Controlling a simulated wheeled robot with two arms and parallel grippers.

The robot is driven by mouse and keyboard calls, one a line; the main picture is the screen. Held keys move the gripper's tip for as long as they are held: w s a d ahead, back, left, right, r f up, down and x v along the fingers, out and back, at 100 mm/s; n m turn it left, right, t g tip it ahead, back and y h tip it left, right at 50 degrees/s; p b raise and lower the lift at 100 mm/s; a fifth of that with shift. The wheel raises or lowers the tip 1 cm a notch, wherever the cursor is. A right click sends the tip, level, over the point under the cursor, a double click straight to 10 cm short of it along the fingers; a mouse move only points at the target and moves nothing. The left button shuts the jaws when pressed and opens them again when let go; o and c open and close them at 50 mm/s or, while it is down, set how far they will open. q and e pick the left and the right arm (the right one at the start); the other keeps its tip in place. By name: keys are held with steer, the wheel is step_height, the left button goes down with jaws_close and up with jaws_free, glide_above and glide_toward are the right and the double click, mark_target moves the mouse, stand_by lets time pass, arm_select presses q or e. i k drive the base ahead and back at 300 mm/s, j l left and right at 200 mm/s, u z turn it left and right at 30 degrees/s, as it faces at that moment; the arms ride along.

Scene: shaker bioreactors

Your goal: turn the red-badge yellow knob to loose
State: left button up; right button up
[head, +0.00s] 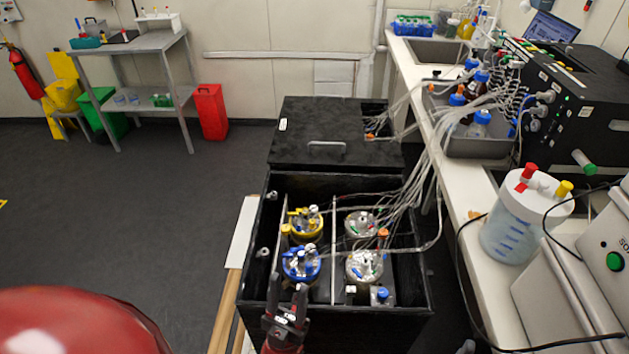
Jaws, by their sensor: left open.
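The black shaker box (257,285) stands open and holds several bioreactors. A yellow-topped bioreactor (306,226) is at the back left, with a small yellow knob (285,230) at its left side. A red badge on this knob is too small to make out. A blue-topped bioreactor (301,266) is in front of it. Two pale-topped bioreactors, one at the back (361,224) and one in front (364,267), stand on the right. My left gripper (287,293) is open, at the front left of the box, just in front of the blue-topped bioreactor. My right gripper is not in view.
Many clear tubes (428,130) run from the bioreactors to the bench (425,70) on the right. A white jug (515,232) with red and yellow fittings stands there. The black lid section (310,125) is behind the opening. The floor to the left is clear.

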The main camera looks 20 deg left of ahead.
mark_target(285, 229)
steer(key=i+j, duration=0.1)
steer(key=j, duration=0.35)
steer(key=i+j+u, duration=0.15)
steer(key=j, duration=0.3)
steer(key=i+j, duration=0.1)
steer(key=j, duration=0.35)
steer(key=u, duration=0.05)
